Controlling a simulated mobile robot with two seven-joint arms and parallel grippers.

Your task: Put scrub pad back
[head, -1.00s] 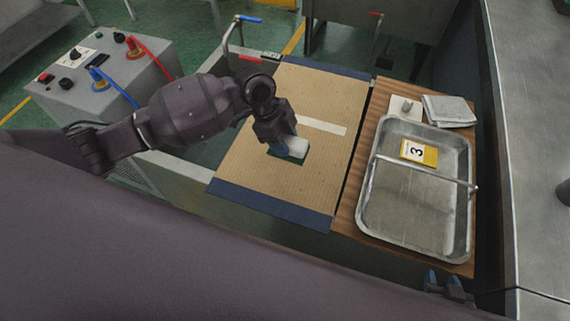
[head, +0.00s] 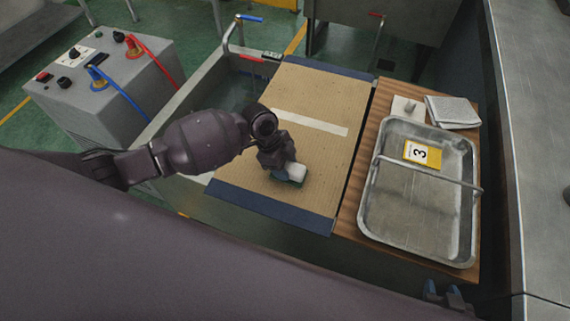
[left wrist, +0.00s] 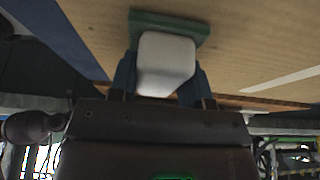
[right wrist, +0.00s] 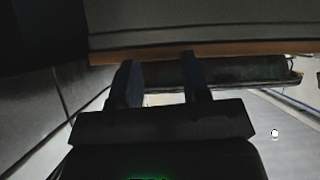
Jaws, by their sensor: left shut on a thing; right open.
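The scrub pad is a white block (head: 296,171) on a green base (head: 288,181). In the head view it is on the tan board (head: 250,171), near the board's front blue strip. My left gripper (head: 283,171) is shut on the scrub pad. In the left wrist view the white block (left wrist: 166,64) sits between the two fingers, and the green pad (left wrist: 170,24) is against or very close to the tan surface; I cannot tell if it touches. My right gripper (right wrist: 160,82) is open and empty, and shows at the lower right of the head view (head: 445,292).
A metal tray (head: 405,215) with a yellow "3" card (head: 422,153) stands on the wooden board (head: 346,222) to the right. Folded cloths (head: 453,111) and a small object on a white square (head: 407,107) lie behind it. A grey control box (head: 105,85) stands at left.

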